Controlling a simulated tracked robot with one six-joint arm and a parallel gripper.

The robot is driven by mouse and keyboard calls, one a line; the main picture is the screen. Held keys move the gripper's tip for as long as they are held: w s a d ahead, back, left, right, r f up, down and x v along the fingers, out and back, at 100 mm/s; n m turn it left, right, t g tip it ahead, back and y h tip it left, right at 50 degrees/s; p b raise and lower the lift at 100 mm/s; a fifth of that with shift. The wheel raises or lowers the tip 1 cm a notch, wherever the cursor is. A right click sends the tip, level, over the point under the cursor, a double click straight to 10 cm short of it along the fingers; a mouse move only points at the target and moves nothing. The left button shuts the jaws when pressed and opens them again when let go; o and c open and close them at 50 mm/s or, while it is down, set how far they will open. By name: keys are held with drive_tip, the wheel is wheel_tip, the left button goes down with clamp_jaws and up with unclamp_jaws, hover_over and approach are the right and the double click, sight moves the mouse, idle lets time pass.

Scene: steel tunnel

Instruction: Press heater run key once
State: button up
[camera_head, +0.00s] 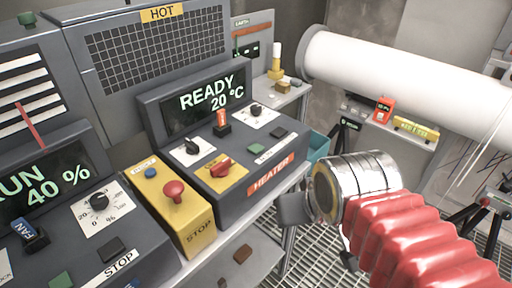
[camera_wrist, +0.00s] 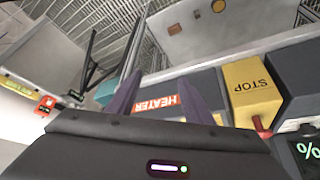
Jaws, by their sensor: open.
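The heater unit (camera_head: 228,135) is a dark grey box whose display reads READY 20 °C. Its sloped top carries a small green key (camera_head: 256,148), a dark key (camera_head: 279,132), black knobs, a red knob on a yellow plate and an orange-tipped switch. The key lettering is too small to read. My gripper (camera_head: 314,234) is open and empty, to the right of the heater's front and apart from it. In the wrist view the fingers of my gripper (camera_wrist: 163,88) stand on both sides of the red HEATER label (camera_wrist: 157,104); the heater's keys are not visible there.
A yellow stop box (camera_head: 175,205) with a red mushroom button stands left of the heater. Further left is a unit reading RUN 40 % (camera_head: 60,190). A large white duct (camera_head: 400,80) runs behind at right. Open grating floor lies below my gripper.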

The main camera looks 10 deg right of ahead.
clamp_jaws()
idle(0.3)
idle(1.2)
